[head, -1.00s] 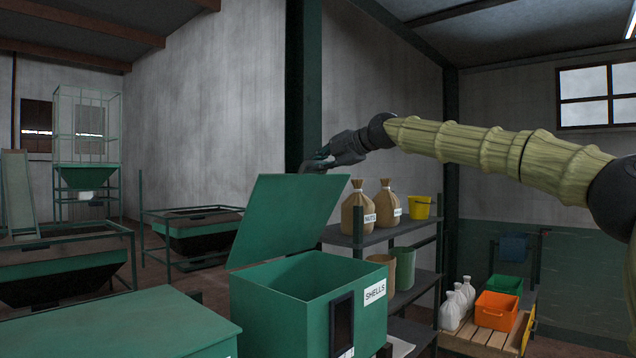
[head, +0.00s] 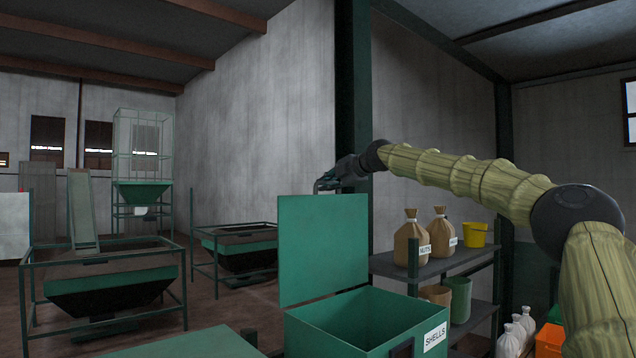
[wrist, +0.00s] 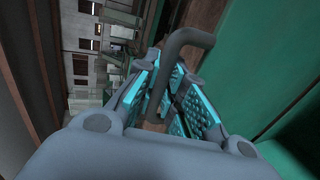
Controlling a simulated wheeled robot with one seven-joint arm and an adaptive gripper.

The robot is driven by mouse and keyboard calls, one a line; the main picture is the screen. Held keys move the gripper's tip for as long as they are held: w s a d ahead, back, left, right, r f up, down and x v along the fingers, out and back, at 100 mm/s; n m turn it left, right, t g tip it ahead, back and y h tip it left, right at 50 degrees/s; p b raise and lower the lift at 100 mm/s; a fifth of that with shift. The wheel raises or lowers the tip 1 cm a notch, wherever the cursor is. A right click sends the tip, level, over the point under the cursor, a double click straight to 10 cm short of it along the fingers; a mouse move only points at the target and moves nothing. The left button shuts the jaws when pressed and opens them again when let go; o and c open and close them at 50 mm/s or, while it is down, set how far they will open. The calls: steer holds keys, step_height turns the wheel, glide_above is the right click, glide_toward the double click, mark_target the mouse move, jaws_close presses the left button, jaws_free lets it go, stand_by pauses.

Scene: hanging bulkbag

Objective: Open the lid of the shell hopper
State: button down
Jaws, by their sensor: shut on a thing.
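The shell hopper (head: 372,315) is a green box with a white SHELLS label at the lower middle of the head view. Its green lid (head: 322,245) stands raised, about upright, along the hopper's left side, and the hopper's mouth is uncovered. My gripper (head: 326,181) is at the lid's top edge. In the wrist view, my gripper (wrist: 170,95), with teal ridged pads, is shut on a grey bent handle (wrist: 188,40). Green lid surface (wrist: 268,65) shows to the right of the handle. The handle is too small to make out in the head view.
A shelf (head: 440,262) with tan sacks (head: 411,238) and a yellow bucket (head: 475,234) stands right of the hopper. A dark green post (head: 353,110) rises behind my gripper. Green-framed bins (head: 112,288) stand on the left, with open floor between them.

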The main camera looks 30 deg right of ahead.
steer(key=shift+w+f, duration=0.1)
steer(key=shift+f, duration=0.05)
steer(key=c, duration=1.5)
jaws_free()
steer(key=shift+w, duration=0.1)
steer(key=v, duration=1.2)
steer(key=shift+d, duration=0.15)
